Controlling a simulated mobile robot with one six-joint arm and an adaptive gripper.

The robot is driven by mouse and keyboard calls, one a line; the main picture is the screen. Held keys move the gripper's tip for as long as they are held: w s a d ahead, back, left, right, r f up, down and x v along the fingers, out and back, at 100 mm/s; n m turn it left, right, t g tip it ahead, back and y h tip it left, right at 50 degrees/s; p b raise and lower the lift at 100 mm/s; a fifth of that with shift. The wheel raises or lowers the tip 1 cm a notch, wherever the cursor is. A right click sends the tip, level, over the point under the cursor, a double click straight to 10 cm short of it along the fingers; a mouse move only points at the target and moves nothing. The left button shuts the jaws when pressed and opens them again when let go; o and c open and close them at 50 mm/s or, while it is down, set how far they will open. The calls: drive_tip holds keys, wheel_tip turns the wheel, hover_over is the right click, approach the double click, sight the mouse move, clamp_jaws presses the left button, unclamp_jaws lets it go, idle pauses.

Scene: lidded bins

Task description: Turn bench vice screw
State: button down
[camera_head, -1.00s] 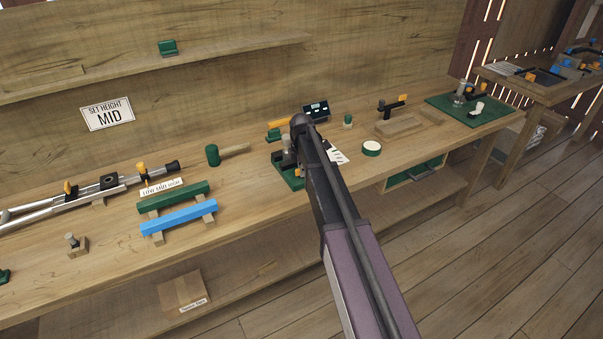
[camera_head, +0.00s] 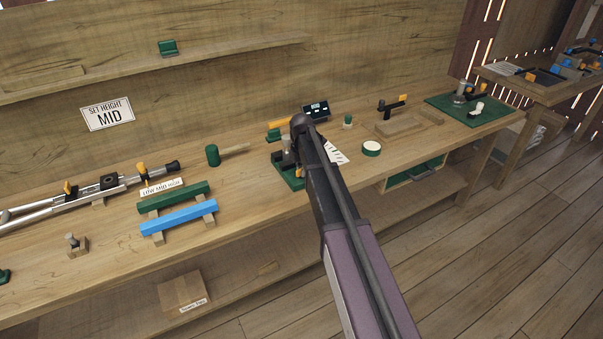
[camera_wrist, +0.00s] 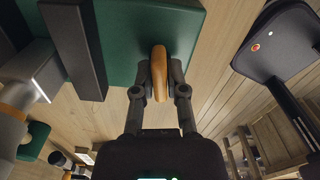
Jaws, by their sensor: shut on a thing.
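The bench vice stands on the workbench in the head view. Its green base (camera_head: 291,181) shows just left of my arm, and the arm hides much of the vice. In the wrist view a green base plate (camera_wrist: 120,45) fills the upper middle, with a long dark bar (camera_wrist: 75,45) across its left part. An orange-brown rounded handle (camera_wrist: 158,70) stands at the plate's right part. My gripper (camera_wrist: 163,88) is shut on this handle, with the fingers close around its lower end. The screw itself cannot be made out.
On the workbench (camera_head: 250,206), a green mallet (camera_head: 212,155) and green and blue bars (camera_head: 180,217) lie left of the vice. A small dark display (camera_head: 316,110) stands behind it. A round green-rimmed tin (camera_head: 371,148) and a wooden tray (camera_head: 399,125) are to the right.

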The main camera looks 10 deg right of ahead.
drive_tip(key=shift+n, duration=2)
drive_tip(key=shift+n, duration=0.3)
drive_tip(key=shift+n, duration=1.7)
drive_tip(key=c, duration=0.8)
unclamp_jaws()
drive_tip(key=shift+o, duration=0.2)
